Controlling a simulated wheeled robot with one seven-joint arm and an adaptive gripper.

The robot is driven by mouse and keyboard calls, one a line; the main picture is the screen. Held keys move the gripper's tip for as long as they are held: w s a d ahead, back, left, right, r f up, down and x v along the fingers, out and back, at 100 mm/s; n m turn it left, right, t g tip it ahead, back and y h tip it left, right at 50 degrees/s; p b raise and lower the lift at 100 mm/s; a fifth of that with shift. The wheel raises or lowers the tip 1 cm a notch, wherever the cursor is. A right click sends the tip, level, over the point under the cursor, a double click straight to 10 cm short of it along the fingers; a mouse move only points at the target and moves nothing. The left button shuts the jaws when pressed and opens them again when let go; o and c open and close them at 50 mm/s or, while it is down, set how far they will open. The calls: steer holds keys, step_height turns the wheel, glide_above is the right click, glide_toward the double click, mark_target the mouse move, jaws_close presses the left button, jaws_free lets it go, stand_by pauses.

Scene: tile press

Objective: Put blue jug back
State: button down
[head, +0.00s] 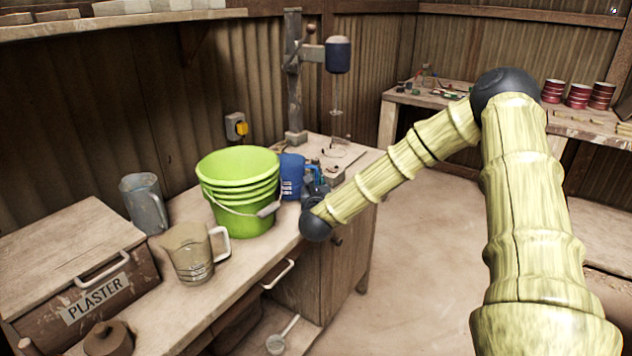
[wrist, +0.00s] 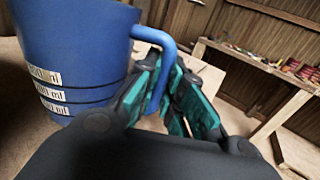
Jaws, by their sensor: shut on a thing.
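The blue jug (head: 291,177) is on the right part of the workbench in the head view, just right of the green buckets. It also fills the left of the wrist view (wrist: 75,50), upright, with volume labels on its side. My gripper (head: 314,186) is at the jug's right side. In the wrist view my gripper (wrist: 165,95) has its teal-padded fingers shut around the jug's blue handle.
Stacked green buckets (head: 238,190), a clear jug (head: 190,252), a grey jug (head: 145,203) and a plaster box (head: 75,270) crowd the workbench. A mixer stand (head: 293,80) rises behind the blue jug. The floor (head: 430,240) to the right is clear.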

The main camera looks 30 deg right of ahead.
steer(key=shift+f, duration=0.35)
steer(key=shift+f, duration=0.1)
steer(key=c, duration=1.5)
jaws_free()
steer(key=shift+c, duration=0.2)
steer(key=shift+s, duration=0.1)
steer(key=shift+s, duration=0.15)
steer(key=b+v, duration=0.2)
steer(key=v, duration=0.9)
steer(key=shift+s+a, duration=0.2)
steer(key=shift+s, duration=0.05)
